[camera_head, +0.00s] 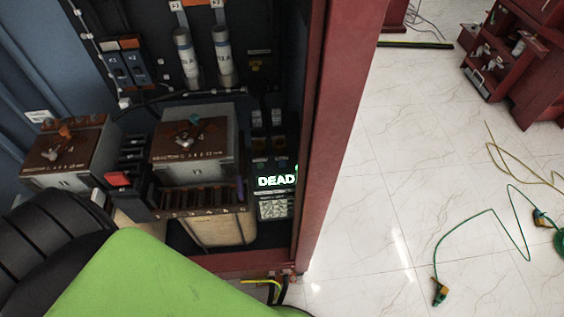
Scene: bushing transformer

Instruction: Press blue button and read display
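A small display (277,182) low in the open cabinet shows the lit word "DEAD", and the cabinet's red post partly cuts off its right edge. A pale block (273,208) with dark markings sits just below the display. I cannot make out a blue button for certain. Neither of my grippers is visible. A large green shape and a black ribbed part, which look like my own arm, fill the lower left and hide part of the cabinet front.
The open cabinet has a red post (336,130) on its right. Inside are two grey boxes with brown tops (68,150) (193,140), blue breakers (128,67) and white cylinders (187,57). Green cable (470,216) lies on the tiled floor; a red cabinet stands top right (495,50).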

